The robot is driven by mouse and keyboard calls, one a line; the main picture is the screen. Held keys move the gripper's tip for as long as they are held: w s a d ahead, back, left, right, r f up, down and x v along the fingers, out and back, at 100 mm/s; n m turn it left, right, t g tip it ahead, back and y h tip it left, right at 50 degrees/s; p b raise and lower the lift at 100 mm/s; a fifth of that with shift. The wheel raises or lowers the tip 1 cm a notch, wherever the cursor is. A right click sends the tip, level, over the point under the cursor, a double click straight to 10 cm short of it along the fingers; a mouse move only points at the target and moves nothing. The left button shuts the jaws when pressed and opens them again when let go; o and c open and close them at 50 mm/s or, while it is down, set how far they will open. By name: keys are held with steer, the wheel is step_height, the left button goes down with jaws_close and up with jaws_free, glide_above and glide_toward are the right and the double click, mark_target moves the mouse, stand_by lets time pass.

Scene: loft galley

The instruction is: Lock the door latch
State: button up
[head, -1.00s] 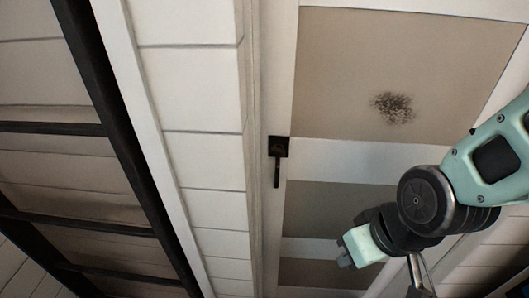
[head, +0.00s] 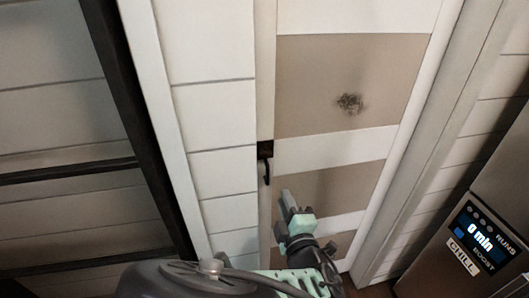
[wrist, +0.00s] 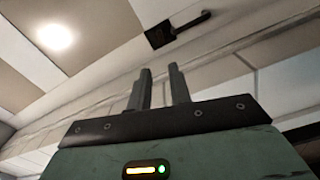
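The door (head: 330,148) is white with tan panels and fills the middle of the head view. Its latch (head: 265,149) is a small black plate at the door's left edge, with a black lever hanging down from it. The latch also shows in the wrist view (wrist: 160,36), beyond the fingertips, its lever pointing right. My gripper (head: 286,197) is below and slightly right of the latch in the head view, apart from it. In the wrist view my gripper (wrist: 160,72) has a gap between its two grey fingers and nothing in it.
White plank wall (head: 215,130) lies left of the door, with a dark-framed structure (head: 120,110) further left. A steel appliance with a lit display (head: 480,235) stands at the lower right. A dark tuft or mark (head: 350,103) shows on the door's upper panel.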

mark_target(268, 156)
steer(key=b+x, duration=0.1)
steer(key=x, duration=1.6)
steer(key=shift+w+f, duration=0.15)
jaws_close()
